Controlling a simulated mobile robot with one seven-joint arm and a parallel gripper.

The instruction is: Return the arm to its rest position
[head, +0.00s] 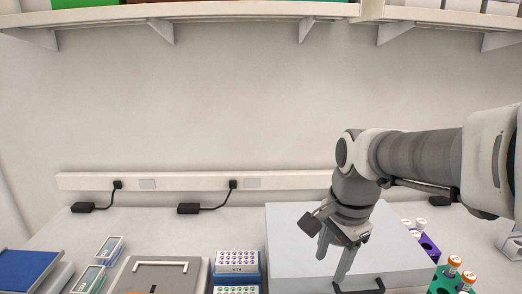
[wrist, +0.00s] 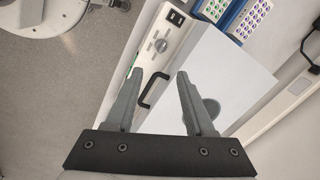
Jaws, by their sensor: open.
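My gripper (head: 336,254) hangs from my arm over the white box-like device (head: 290,232) on the right part of the bench. It points down and its two fingers are apart with nothing between them. In the wrist view my gripper (wrist: 163,78) also shows open and empty, above the white device (wrist: 228,72) with its black handle (wrist: 152,88). My arm reaches in from the right edge of the head view, bent at the wrist. I cannot tell the exact height of the fingertips above the device.
Blue racks of vials (head: 237,262) stand left of the device. A purple rack (head: 428,246) and a green rack (head: 443,284) with capped tubes stand to its right. A grey tray-like unit (head: 140,277) is at the front left.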

